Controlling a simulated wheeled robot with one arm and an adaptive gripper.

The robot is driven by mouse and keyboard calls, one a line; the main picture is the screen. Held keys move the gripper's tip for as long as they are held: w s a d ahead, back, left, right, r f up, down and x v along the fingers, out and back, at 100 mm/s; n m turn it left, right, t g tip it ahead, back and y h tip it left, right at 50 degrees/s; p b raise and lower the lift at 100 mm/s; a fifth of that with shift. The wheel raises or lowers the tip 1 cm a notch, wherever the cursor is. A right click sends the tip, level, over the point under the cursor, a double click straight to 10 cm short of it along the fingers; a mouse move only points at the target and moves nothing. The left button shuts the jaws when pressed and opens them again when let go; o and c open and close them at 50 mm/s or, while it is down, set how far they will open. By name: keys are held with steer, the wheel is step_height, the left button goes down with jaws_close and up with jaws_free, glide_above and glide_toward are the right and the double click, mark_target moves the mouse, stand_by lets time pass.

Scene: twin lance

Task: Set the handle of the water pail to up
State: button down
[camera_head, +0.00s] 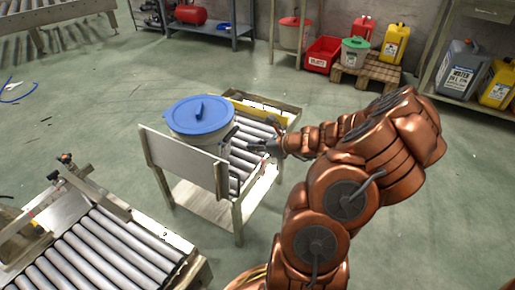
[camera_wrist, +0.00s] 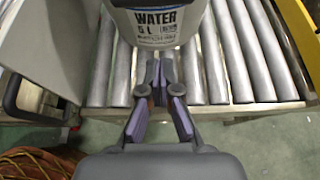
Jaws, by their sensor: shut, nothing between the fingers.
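The water pail (camera_head: 185,128) is a pale bucket with a blue lid (camera_head: 210,122), standing upright on a small roller table. In the wrist view the pail (camera_wrist: 188,62) shows its lower front, with a WATER 5 L label. A dark bar (camera_head: 230,134) shows at the pail's right side in the head view; I cannot tell whether it is the pail's handle. The handle's position is not clear in either view. My gripper (camera_head: 246,145) is at the right of the pail, over the rollers. In the wrist view my gripper (camera_wrist: 157,70) is shut and empty, its tips in front of the label.
The roller table (camera_head: 238,215) has an upright grey panel (camera_head: 182,158) on its near side. A larger roller conveyor (camera_head: 100,255) stands at the lower left. Canisters and buckets stand by the back wall, around a wooden pallet (camera_head: 372,72). Green floor is clear around the table.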

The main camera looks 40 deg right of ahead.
mark_target(225, 131)
steer(key=b+x, duration=0.2)
steer(key=x, duration=0.5)
steer(key=shift+s+f+b, duration=0.1)
steer(key=shift+f+b, duration=0.05)
steer(key=shift+b, duration=0.25)
step_height(225, 131, up, 2)
steer(key=shift+r, duration=0.1)
steer(key=shift+r+b, duration=0.45)
steer(key=shift+r, duration=0.65)
